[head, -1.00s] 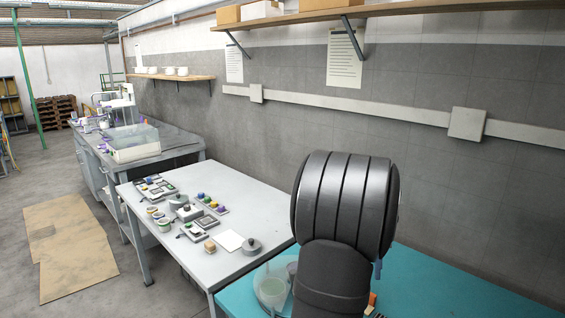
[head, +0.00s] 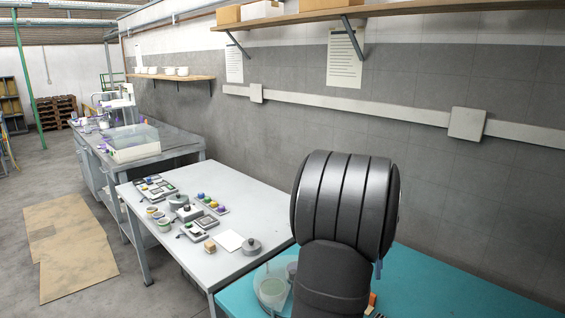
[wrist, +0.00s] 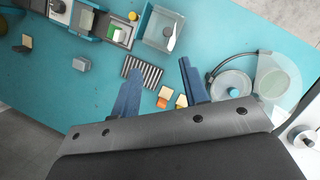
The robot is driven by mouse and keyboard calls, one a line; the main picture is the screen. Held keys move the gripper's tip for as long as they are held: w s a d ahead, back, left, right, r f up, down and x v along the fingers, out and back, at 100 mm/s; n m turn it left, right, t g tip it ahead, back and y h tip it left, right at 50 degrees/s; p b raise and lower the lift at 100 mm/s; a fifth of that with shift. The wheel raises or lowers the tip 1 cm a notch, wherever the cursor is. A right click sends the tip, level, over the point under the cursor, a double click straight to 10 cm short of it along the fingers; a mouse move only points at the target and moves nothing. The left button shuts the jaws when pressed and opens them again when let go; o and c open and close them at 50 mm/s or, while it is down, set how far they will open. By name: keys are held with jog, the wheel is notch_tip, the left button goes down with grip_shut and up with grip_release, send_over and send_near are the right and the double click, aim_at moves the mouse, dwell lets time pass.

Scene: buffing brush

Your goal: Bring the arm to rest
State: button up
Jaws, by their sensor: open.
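My gripper (wrist: 160,92) shows in the wrist view with its two blue fingers spread apart and nothing between them. It hangs above the teal table (wrist: 65,72). A striped black-and-white block (wrist: 142,71) lies on the table beyond the fingertips. Small orange and tan blocks (wrist: 164,98) lie near the right finger.
In the wrist view, a clear tray (wrist: 160,32) stands at the top and a round clear dish (wrist: 232,84) at the right. A grey block (wrist: 82,64) lies at the left. In the head view, a white table (head: 150,205) with several small items stands beside the teal one.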

notch_tip(320, 180, up, 5)
jog(key=s+m+t, duration=0.1)
jog(key=s+m, duration=0.2)
jog(key=m, duration=0.5)
jog(key=f+n, duration=0.3)
jog(key=f, duration=0.4)
jog(key=s+f+n, duration=0.1)
jog(key=f+n, duration=0.2)
jog(key=f, duration=0.4)
jog(key=s+a+f+n+g, duration=0.1)
jog(key=f+n, duration=0.2)
jog(key=f, duration=0.5)
jog(key=shift+s+n, duration=0.25)
jog(key=shift+n, duration=0.15)
jog(key=w+a, duration=0.4)
jog(key=w, duration=0.1)
jog(key=v, duration=1.5)
jog(key=shift+r, duration=0.4)
